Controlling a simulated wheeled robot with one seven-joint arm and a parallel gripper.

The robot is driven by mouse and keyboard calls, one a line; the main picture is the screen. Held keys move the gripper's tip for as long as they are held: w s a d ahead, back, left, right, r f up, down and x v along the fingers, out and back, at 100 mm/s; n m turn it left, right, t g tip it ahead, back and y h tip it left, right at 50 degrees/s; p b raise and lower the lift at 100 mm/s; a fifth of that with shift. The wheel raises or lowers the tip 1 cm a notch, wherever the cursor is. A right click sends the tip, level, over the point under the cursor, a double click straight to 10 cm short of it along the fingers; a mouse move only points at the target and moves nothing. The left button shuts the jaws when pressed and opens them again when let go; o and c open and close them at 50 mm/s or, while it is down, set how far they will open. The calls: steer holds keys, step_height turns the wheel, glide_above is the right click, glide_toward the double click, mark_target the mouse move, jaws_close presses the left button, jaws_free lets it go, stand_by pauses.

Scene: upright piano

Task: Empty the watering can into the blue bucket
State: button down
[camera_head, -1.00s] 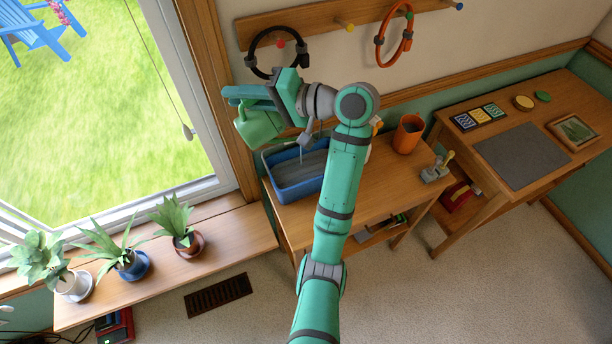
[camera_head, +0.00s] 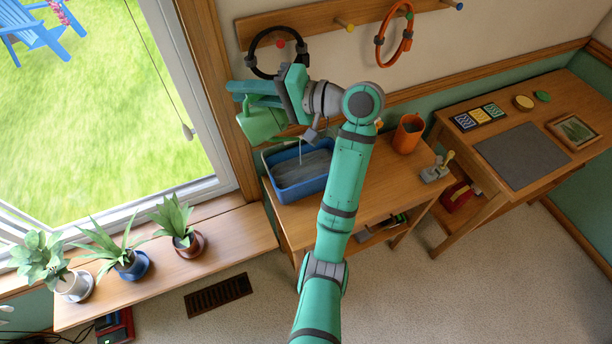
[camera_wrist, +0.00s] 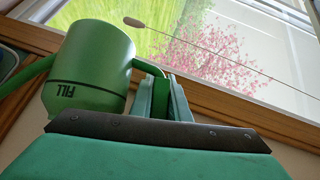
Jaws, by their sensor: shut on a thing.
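The green watering can (camera_head: 260,121) is held tipped above the left part of the blue bucket, a rectangular tub (camera_head: 283,196). A thin pale stream, which looks like water, drops into the tub near its back. The tub has a grey surface inside. My gripper (camera_head: 243,93) is shut on the can's handle. In the wrist view, the can (camera_wrist: 92,62) is upside down with a dark line and the word FILL, and the handle (camera_wrist: 161,97) sits between my fingers (camera_wrist: 167,100). I cannot see inside the can.
The window is at left, with several potted plants (camera_head: 130,264) on the sill bench.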

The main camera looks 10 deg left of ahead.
mark_target(262, 78)
steer(key=shift+w+d+r, duration=0.1)
steer(key=shift+w+d+r+m+y, duration=0.3)
steer(key=shift+w+d, duration=0.05)
steer(key=shift+d, duration=0.1)
steer(key=shift+w+d, duration=0.1)
stand_by(0.7)
steer(key=shift+w+d+r+y, duration=0.3)
steer(key=shift+w+d+r, duration=0.05)
steer(key=shift+d, duration=0.05)
steer(key=shift+w+d+m, duration=0.1)
steer(key=shift+d+m, duration=0.05)
steer(key=shift+m, duration=0.15)
steer(key=shift+w+d+r+y, duration=0.3)
steer(key=shift+w+d, duration=0.1)
steer(key=shift+d, duration=0.05)
stand_by(0.3)
